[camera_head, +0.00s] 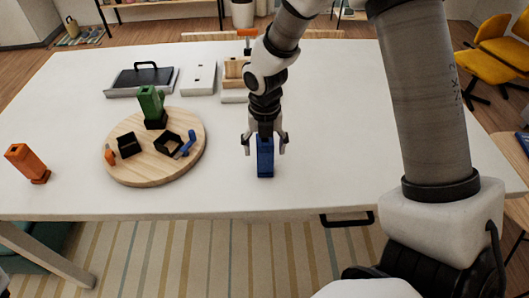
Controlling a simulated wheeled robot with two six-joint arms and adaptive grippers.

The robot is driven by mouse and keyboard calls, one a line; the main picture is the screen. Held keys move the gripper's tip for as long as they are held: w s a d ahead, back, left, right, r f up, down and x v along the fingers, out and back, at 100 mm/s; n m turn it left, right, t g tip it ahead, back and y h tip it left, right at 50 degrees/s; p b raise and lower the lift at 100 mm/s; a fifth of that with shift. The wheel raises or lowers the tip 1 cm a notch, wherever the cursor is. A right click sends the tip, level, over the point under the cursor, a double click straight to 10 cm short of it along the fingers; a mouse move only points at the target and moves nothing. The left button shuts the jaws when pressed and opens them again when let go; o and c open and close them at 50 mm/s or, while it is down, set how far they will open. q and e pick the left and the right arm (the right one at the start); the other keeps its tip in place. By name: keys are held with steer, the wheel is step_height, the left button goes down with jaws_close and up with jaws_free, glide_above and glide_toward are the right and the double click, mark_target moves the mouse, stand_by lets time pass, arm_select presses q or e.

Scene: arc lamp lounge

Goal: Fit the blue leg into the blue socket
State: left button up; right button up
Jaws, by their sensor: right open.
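The blue leg (265,163) stands upright on the white table, right of the round wooden board (140,174). My right gripper (265,145) is open directly above it, pointing down, with one finger on each side of the leg's upper part. Whether the fingers touch it is too small to tell. On the board, a black square socket (167,143) with a blue lever (187,144) appears to be the blue socket; it looks empty. A green leg (150,102) stands in a black socket behind it. My left gripper is not in view.
Another black socket (129,146) sits by a small orange piece (110,154) on the board. An orange leg (25,162) is at the table's left. A black-handled tray (143,78), a white box (201,78) and a wooden holder (234,82) stand behind. The right side is clear.

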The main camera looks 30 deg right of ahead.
mark_target(265, 155)
steer(key=f, duration=0.1)
steer(key=w+f, duration=0.1)
steer(key=f, duration=0.1)
steer(key=d+f, duration=0.1)
steer(key=shift+w+f, duration=0.15)
steer(key=shift+f, duration=0.15)
steer(key=shift+s+a+r, duration=0.2)
steer(key=shift+a, duration=0.05)
steer(key=shift+s, duration=0.15)
steer(key=c, duration=0.5)
jaws_close()
